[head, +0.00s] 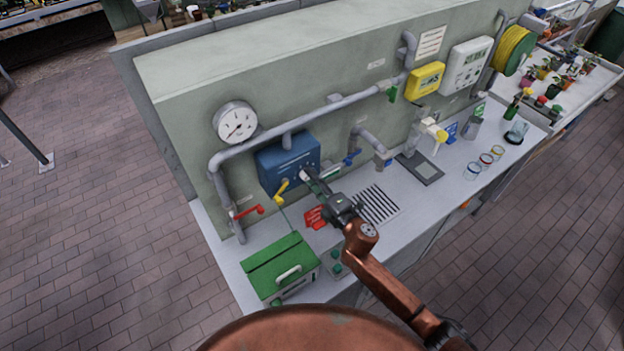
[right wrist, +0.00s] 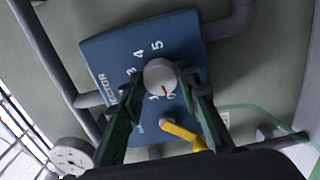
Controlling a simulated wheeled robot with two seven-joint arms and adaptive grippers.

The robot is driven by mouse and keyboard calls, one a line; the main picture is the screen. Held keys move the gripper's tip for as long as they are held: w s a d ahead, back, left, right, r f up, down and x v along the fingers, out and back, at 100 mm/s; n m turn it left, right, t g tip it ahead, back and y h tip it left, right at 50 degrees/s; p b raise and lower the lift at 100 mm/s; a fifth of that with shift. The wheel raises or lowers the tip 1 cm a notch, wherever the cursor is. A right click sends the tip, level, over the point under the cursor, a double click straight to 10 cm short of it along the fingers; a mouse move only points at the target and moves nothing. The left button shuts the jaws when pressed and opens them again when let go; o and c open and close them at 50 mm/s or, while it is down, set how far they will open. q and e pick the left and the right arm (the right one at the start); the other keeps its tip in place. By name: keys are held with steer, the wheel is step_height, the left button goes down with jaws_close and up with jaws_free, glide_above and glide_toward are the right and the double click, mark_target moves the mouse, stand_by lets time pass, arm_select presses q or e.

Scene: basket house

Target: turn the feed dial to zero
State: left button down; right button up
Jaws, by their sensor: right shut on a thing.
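The feed dial (right wrist: 158,72) is a round, light grey knob with a red mark on the front of a blue box (right wrist: 115,48). The red mark points toward the bottom of the right wrist view, near a partly hidden digit. The numbers 4 and 5 show clearly above the dial; a 3 is partly covered. My right gripper (right wrist: 160,84) is shut on the dial, one dark green finger on each side. In the head view the blue box (head: 284,158) is on the wall, and my right gripper (head: 312,179) reaches its front. My left gripper is not in view.
A yellow lever (right wrist: 182,133) sits just below the dial, close to the right finger. Grey pipes, a red valve handle (head: 247,210) and a gauge (head: 236,122) surround the box. A green case (head: 280,264) stands on the bench below.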

stand_by(0.4)
steer(key=o, duration=1.2)
steer(key=shift+w, duration=0.1)
steer(key=shift+c, duration=0.2)
steer(key=v, duration=1.2)
